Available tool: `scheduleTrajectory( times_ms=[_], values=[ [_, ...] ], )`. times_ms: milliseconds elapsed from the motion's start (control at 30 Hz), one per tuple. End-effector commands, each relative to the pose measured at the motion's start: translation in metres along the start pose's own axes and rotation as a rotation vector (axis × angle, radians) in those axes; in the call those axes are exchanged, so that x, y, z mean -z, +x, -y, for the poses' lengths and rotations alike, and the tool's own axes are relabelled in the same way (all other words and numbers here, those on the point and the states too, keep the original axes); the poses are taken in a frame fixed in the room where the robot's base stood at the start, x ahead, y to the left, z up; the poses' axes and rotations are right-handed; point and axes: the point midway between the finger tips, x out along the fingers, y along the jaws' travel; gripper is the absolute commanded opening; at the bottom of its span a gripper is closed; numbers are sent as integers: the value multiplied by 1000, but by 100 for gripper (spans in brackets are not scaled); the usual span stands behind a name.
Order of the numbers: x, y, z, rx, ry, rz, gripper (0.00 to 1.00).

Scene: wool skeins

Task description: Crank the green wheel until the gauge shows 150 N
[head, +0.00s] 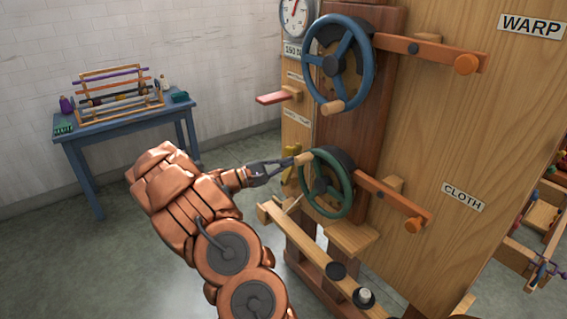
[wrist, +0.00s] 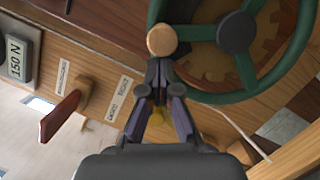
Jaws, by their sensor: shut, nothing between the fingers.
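The green wheel (head: 345,183) is mounted on the wooden machine, below a blue wheel. Its wooden crank knob (head: 304,159) is at the wheel's upper left; in the wrist view the knob (wrist: 162,40) is just beyond my fingertips. My gripper (head: 291,162) is shut, its tips at or very near the knob; I cannot tell whether they touch. In the wrist view my gripper (wrist: 158,66) has nothing between its fingers. The gauge (head: 296,16) is at the top, cut by the frame edge, with a red needle; its reading is too small to tell. A "150 N" plate (wrist: 16,58) shows below it.
The blue wheel (head: 338,64) with its own knob is above. A red-handled lever (head: 273,98) sticks out left of the wheels. A beam (head: 315,251) runs below. A blue table (head: 127,125) stands back left; floor between is clear.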

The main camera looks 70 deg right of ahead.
Motion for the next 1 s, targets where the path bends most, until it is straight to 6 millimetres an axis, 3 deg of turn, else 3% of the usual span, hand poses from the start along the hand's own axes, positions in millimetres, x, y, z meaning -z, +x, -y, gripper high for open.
scheduleTrajectory(
  times_ms=[1000],
  values=[
    [-13,4,-3,32,119,4,0]
  ],
)
